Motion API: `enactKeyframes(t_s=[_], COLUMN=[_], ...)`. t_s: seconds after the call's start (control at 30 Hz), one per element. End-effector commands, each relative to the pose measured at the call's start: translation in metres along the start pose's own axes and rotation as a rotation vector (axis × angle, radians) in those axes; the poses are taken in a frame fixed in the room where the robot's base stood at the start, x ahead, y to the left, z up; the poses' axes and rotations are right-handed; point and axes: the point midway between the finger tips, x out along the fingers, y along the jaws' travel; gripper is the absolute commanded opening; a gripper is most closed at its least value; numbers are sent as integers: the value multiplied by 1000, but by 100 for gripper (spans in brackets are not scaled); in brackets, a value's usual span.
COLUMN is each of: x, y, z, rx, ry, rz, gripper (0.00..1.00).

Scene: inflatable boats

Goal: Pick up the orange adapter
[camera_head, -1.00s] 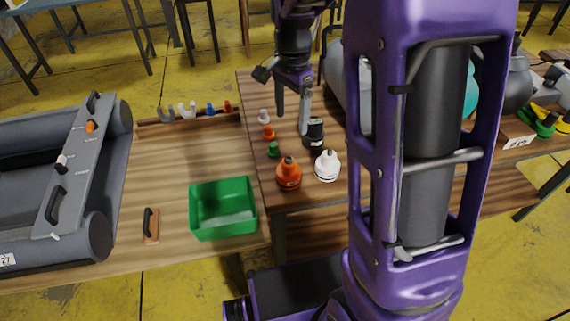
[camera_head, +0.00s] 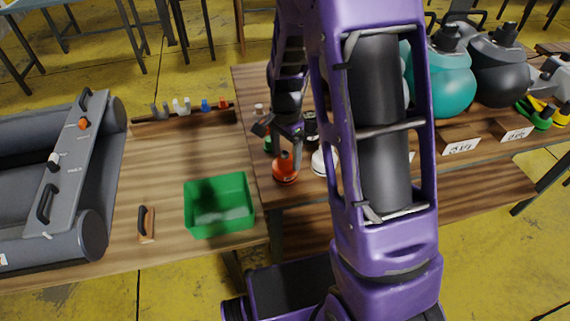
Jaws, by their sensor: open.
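The large orange adapter (camera_head: 284,173), round with a narrower top, stands upright near the front left edge of the right-hand table. My gripper (camera_head: 286,152) is open and pointing down, with its fingers at the top of the adapter in this view. I cannot tell whether the fingers touch it or are just above or behind it. My arm and gripper hide part of the adapters behind.
A white adapter (camera_head: 320,163) stands close on the right, partly hidden by my arm. A green adapter (camera_head: 268,144) is behind on the left. A green bin (camera_head: 219,228) sits on the lower-left table. Teal (camera_head: 441,84) and black pumps stand right.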

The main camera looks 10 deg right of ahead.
Motion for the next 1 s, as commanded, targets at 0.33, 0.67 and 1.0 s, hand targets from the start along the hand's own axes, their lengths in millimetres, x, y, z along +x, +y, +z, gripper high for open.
enactKeyframes(t_s=[0.33,0.67,1.0], x=[2,2,0], y=[0,0,-1], z=[0,0,0], rx=[0,0,0], ry=[0,0,1], rz=[-1,-1,-2], gripper=[66,6,0])
